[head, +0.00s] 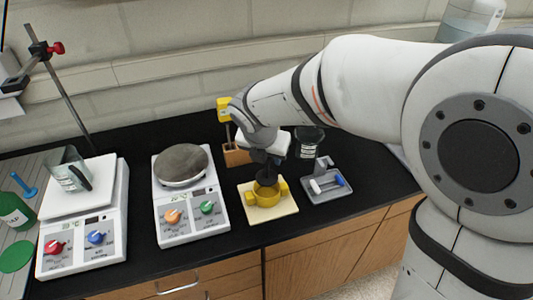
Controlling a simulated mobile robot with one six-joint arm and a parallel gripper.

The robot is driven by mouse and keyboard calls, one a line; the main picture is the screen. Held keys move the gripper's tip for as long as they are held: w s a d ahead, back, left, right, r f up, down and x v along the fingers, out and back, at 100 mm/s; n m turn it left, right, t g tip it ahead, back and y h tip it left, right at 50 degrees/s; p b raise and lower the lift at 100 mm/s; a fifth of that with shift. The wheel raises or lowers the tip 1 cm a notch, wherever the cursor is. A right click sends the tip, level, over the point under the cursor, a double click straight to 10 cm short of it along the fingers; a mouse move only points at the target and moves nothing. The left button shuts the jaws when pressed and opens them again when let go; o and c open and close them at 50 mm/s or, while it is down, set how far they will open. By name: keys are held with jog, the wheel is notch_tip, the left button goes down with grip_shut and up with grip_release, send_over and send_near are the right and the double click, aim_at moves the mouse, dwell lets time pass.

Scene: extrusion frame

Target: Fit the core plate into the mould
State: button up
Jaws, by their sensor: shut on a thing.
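A yellow round, hollow piece with two side lugs, which I take as the mould (265,198), stands on a cream square board (290,207) near the counter's front edge. My gripper (266,179) points down directly over its opening, with the dark fingertips at or just inside the rim. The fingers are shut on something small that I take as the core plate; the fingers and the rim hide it. I cannot tell whether it touches the mould or how it is turned.
A grey tray (325,196) with a white and a blue item lies close on the right. A yellow-topped wooden stand (236,156) and a dark jar (308,143) are behind.

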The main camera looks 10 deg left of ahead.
aim_at(268, 172)
jog(key=shift+f+b, duration=2.55)
jog(key=shift+f, duration=0.55)
jog(key=o, duration=1.1)
jog(key=shift+s, duration=0.1)
jog(key=shift+r, duration=0.1)
notch_tip(268, 172, up, 7)
jog(key=p, duration=0.7)
jog(key=shift+r, duration=0.1)
